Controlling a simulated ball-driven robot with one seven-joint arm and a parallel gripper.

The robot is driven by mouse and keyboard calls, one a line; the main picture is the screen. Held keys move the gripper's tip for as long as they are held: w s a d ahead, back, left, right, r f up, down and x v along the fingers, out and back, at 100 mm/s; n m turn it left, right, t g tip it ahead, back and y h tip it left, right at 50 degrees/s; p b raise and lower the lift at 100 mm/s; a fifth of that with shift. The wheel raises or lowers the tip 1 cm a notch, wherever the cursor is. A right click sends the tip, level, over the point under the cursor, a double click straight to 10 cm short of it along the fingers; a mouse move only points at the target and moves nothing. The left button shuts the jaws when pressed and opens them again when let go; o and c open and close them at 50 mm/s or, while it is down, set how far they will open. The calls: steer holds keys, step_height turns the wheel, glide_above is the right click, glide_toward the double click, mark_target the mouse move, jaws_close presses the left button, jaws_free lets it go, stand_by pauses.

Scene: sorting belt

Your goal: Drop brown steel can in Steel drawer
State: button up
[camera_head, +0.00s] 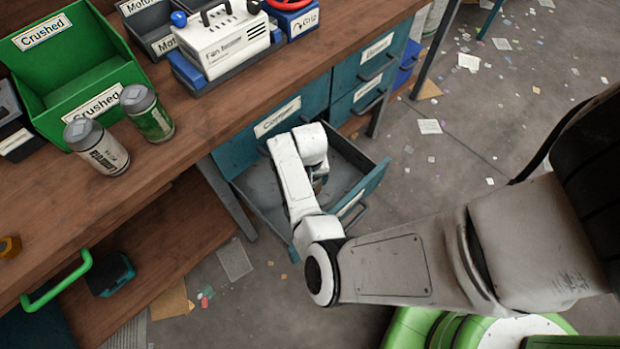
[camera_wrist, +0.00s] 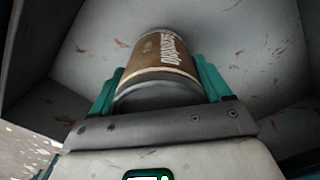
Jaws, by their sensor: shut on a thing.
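The brown can (camera_wrist: 165,58) is held between the teal fingers of my gripper (camera_wrist: 160,82) in the wrist view. Its printed label faces the camera. Grey drawer walls and floor surround it in that view, so the can is inside or just over the drawer. In the head view, my arm reaches down into an open teal drawer (camera_head: 372,188) under the workbench. The drawer's front label is too small and slanted to read. My gripper and most of the can are hidden behind my arm there; only a small brownish bit (camera_head: 318,184) shows.
The wooden bench (camera_head: 225,100) carries a green Crushed bin (camera_head: 70,50), a white can (camera_head: 97,147), a green can (camera_head: 147,113) and a white machine (camera_head: 222,40). Other teal drawers (camera_head: 285,110) beside and above are shut. Paper scraps litter the floor.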

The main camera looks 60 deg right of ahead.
steer(key=shift+f, duration=0.3)
steer(key=o, duration=1)
step_height(320, 180, up, 13)
steer(key=p, duration=0.3)
steer(key=s+d+r+n+t+h, duration=0.15)
steer(key=d+r+n+h, duration=0.25)
steer(key=d+r, duration=0.5)
steer(key=s+a+n+y, duration=0.1)
steer(key=s+a+n, duration=0.1)
steer(key=s+a, duration=0.2)
steer(key=s+a+n+y, duration=0.1)
steer(key=s+a, duration=0.3)
steer(key=a, duration=0.5)
steer(key=s+a+f+n+y, duration=0.1)
steer(key=s+a+n, duration=0.1)
steer(key=s+a, duration=0.2)
steer(key=shift+s+a+f+n+g+y, duration=0.1)
steer(key=shift+a+n+g+y, duration=0.1)
steer(key=shift+a, duration=0.7)
steer(key=shift+s+a+n+g+y, duration=0.1)
steer(key=shift+a+y, duration=0.1)
steer(key=shift+a, duration=0.65)
